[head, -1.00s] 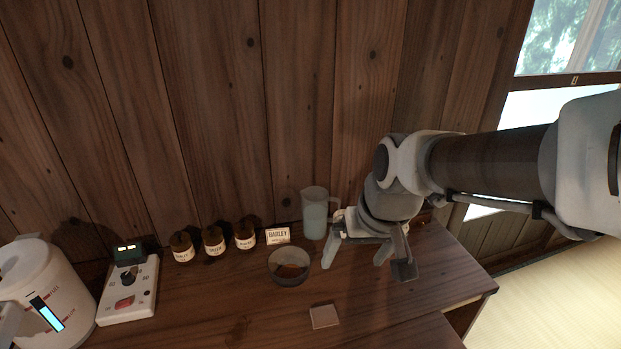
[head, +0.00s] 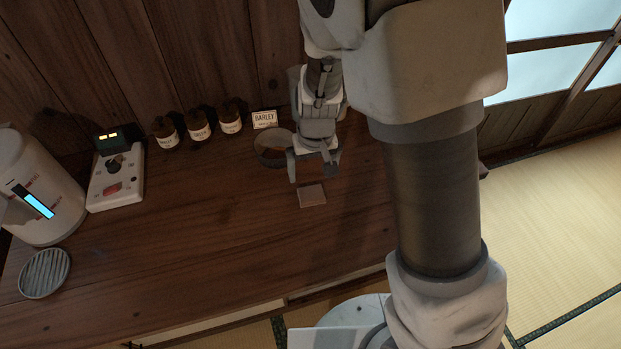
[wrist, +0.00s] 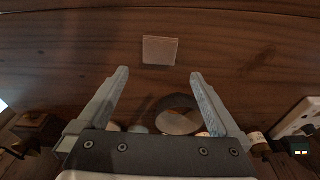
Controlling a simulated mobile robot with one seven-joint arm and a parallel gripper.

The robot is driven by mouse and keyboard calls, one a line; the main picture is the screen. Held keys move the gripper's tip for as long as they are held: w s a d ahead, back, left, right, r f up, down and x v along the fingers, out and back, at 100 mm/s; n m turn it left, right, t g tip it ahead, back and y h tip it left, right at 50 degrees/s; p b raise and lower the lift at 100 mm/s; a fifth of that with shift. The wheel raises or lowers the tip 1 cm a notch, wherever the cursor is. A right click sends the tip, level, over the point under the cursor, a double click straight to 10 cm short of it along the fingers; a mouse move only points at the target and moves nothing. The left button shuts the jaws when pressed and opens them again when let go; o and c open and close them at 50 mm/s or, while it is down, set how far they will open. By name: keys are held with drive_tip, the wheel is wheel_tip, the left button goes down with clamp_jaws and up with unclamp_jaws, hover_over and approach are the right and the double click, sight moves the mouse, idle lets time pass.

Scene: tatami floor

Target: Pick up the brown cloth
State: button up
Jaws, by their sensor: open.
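The brown cloth (head: 312,195) is a small flat square lying on the wooden counter, in front of and right of the bowl. It also shows in the wrist view as a pale brown square (wrist: 160,50), beyond the fingertips and roughly centred between them. My gripper (head: 313,172) is open and empty, pointing down just behind the cloth in the head view. In the wrist view its two fingers (wrist: 159,74) are spread wide with nothing between the tips. The exact height of the gripper above the counter is hard to tell.
A dark bowl (head: 271,157) with brown contents stands close beside my gripper's left side. Behind are a BARLEY card (head: 265,119) and several brown jars (head: 198,126). A control box (head: 116,180), white canister (head: 38,195) and round slatted disc (head: 45,273) stand left. The counter's front middle is clear.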

sight(311, 192)
drive_tip(key=f, duration=0.3)
drive_tip(key=w+f+b, duration=0.1)
drive_tip(key=f, duration=0.6)
drive_tip(key=shift+w+a+b, duration=0.1)
drive_tip(key=shift+w+b, duration=0.15)
drive_tip(key=shift+b, duration=0.1)
drive_tip(key=c, duration=1.1)
drive_tip(key=shift+r, duration=0.5)
wheel_tip(311, 192, up, 3)
drive_tip(key=shift+a+f+p, duration=0.1)
drive_tip(key=shift+p, duration=0.4)
drive_tip(key=s+d+r, duration=0.1)
drive_tip(key=s+r, duration=0.1)
drive_tip(key=s, duration=0.1)
drive_tip(key=s+d+r+p, duration=0.1)
drive_tip(key=s+r, duration=0.1)
drive_tip(key=s, duration=0.2)
drive_tip(key=s+d+r+p, duration=0.1)
drive_tip(key=s+r, duration=0.2)
drive_tip(key=s, duration=0.1)
drive_tip(key=shift+s+d+r, duration=0.1)
drive_tip(key=shift+s+d, duration=0.05)
